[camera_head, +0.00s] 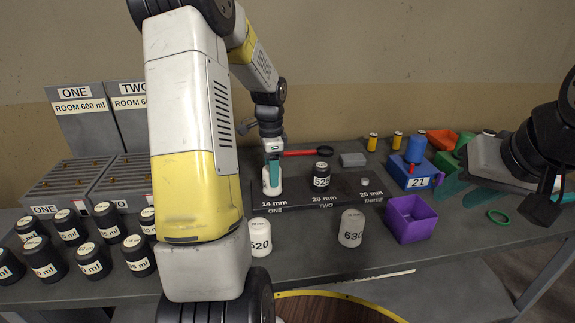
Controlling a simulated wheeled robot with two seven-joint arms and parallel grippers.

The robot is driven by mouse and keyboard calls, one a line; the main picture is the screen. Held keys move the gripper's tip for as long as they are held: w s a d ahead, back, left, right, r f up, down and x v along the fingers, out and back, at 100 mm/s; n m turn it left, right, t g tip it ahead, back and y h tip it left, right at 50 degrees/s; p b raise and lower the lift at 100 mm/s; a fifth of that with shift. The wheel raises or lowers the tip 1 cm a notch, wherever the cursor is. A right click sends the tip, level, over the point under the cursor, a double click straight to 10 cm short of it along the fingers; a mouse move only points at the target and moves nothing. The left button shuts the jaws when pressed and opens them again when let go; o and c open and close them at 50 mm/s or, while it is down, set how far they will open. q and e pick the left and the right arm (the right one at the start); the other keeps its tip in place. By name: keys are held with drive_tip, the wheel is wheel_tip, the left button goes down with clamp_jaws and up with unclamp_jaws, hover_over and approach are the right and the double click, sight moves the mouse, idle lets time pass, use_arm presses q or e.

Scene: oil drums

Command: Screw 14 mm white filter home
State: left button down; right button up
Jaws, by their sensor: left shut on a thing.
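The white filter (272,181) stands upright at the 14 mm place, marked ONE, on the dark strip (335,190). My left gripper (272,168) reaches down from above, with its teal fingers shut on the filter's upper part. The thread and the post under the filter are hidden, so I cannot tell how far it is screwed down. My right gripper (500,188) is at the right, over the bench and apart from the strip. Its teal fingers look spread and empty.
A black filter marked 525 (321,176) stands at the 20 mm place. White filters 620 (260,237) and 630 (351,228) stand in front. Several black filters (93,262) fill the left. A purple bin (410,218) and blue box 21 (411,174) stand right. A red-handled tool (308,152) lies behind.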

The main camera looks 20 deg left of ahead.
use_arm(q)
drive_tip(key=m, duration=0.6)
drive_tip(key=c, duration=0.5)
unclamp_jaws()
